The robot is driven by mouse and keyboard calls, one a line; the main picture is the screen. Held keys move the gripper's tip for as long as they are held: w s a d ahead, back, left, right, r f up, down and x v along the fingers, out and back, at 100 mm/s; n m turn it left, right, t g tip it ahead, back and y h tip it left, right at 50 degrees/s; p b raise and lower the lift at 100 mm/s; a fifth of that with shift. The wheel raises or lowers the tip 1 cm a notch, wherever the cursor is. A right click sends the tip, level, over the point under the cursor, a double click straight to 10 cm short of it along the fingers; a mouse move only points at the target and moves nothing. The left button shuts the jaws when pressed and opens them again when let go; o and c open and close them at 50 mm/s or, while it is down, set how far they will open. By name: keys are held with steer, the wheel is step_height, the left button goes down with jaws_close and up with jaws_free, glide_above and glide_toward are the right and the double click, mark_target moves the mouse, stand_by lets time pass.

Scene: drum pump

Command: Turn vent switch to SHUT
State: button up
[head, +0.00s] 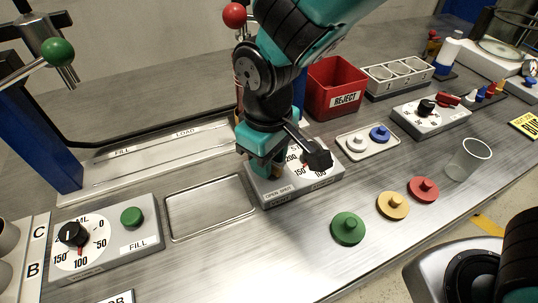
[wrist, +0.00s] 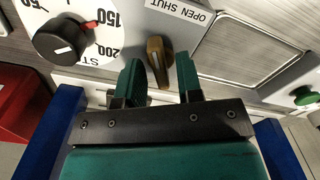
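The vent switch (wrist: 158,60) is a brown, bar-shaped knob on a grey control box (head: 303,187), beside a label reading OPEN SHUT (wrist: 180,12). In the wrist view its bar points mostly toward my gripper, slightly tilted; I cannot tell which word it indicates. My gripper (wrist: 160,72) has its two green fingers apart, one on each side of the knob, with visible gaps. In the head view my gripper (head: 264,168) is low over the left end of the box and mostly hides the switch.
The same box has a dial with a black knob (wrist: 62,40), close to my gripper. An empty metal tray (head: 208,207) lies left, and a FILL box with a green button (head: 132,216) beyond it. A red REJECT bin (head: 335,88) stands behind. Green, yellow and red knobbed discs (head: 393,206) lie in front.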

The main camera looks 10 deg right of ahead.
jaws_close()
steer(key=shift+r+n+p, duration=0.15)
steer(key=shift+n+p, duration=0.25)
steer(key=shift+n, duration=0.4)
steer(key=shift+o, duration=1.1)
jaws_free()
step_height(320, 180, up, 17)
steer(key=p, duration=0.1)
